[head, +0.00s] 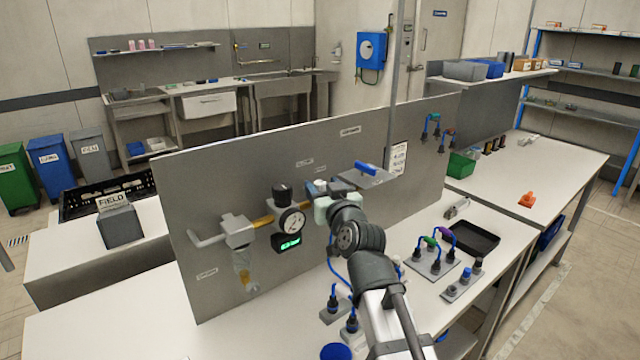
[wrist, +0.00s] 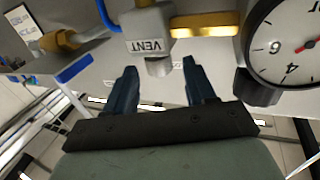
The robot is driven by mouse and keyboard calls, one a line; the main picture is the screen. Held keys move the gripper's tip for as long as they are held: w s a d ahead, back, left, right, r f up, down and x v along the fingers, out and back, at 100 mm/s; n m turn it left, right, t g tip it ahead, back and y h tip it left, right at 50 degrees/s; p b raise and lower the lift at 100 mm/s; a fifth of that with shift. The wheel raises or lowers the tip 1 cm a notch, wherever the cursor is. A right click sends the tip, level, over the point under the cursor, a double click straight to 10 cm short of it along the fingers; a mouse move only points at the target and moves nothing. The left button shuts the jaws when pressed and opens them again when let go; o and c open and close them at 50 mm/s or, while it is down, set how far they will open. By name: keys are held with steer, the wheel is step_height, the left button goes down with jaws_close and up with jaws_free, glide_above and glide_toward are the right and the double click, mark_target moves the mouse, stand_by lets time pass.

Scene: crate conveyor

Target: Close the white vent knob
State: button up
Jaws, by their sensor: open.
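In the wrist view a light grey block labelled VENT (wrist: 150,32) sits on the pipe line. A short pale knob (wrist: 158,66) sticks out of it towards me. My gripper (wrist: 160,70) is open, with one dark blue finger on each side of the knob. Gaps show between the knob and both fingers, so it is not gripped. I cannot tell if the fingertips reach past its end. In the head view my gripper (head: 320,190) is at the panel, right of the pressure gauge (head: 292,222), and my arm hides the knob.
The gauge also shows close on the right in the wrist view (wrist: 285,45). Yellow pipe (wrist: 205,25) runs between the block and the gauge. The grey panel (head: 215,190) stands behind. A blue handle (head: 365,168) lies to the right. Blue-hosed fittings (head: 432,258) stand on the bench.

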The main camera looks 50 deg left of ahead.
steer(key=shift+x, duration=1.3)
steer(key=c, duration=0.9)
